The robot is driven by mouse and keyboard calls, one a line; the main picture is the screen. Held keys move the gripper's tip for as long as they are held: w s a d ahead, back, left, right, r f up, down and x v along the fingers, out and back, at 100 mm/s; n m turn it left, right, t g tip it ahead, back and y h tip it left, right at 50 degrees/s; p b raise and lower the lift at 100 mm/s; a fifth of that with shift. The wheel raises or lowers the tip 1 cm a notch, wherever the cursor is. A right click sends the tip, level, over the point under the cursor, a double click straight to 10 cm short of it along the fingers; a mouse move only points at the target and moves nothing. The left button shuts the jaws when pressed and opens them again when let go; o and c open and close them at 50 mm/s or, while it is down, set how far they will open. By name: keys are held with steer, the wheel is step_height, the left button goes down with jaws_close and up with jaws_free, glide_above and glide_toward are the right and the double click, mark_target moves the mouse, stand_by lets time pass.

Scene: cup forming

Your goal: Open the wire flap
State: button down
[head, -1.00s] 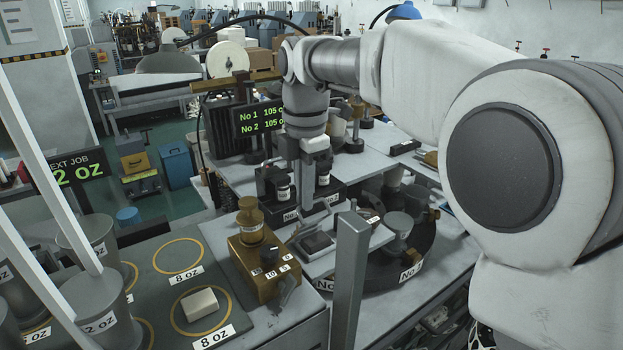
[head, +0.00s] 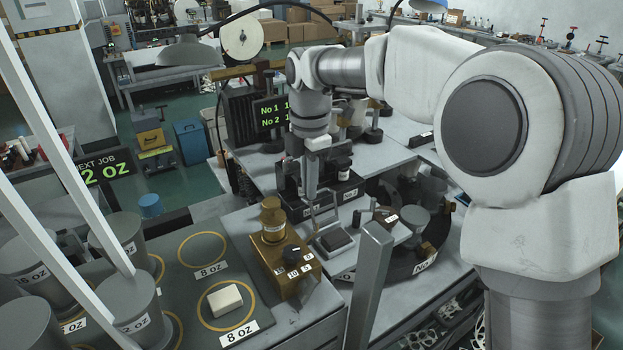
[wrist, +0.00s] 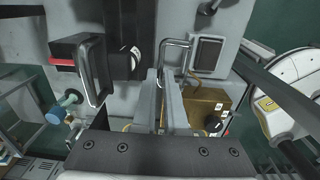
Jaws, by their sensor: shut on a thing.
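The wire flap, a bent grey metal loop (wrist: 176,42), shows in the wrist view just beyond my fingertips. Its leg runs down between them. In the head view it is a thin bent wire (head: 322,209) below my gripper (head: 311,192), beside the small dark square pad (head: 336,239). In the wrist view my gripper (wrist: 164,82) is shut on the wire's leg. The fingers hide part of the leg, and the exact contact is hard to make out. The flap's hinge is not clear.
A second wire loop (wrist: 94,72) stands by a black unit at left in the wrist view. A brass block with a round knob (head: 272,220) is close to my gripper's left. A grey upright post (head: 368,285) stands in front. A dark round turntable (head: 425,258) lies to the right.

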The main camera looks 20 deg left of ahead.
steer(key=shift+w+a+r, duration=0.1)
steer(key=shift+a+r, duration=0.2)
steer(key=shift+a, duration=0.05)
steer(key=c, duration=1)
jaws_free()
steer(key=shift+a+f, duration=0.15)
steer(key=shift+o, duration=0.2)
steer(key=shift+d+f, duration=0.1)
steer(key=shift+d, duration=0.15)
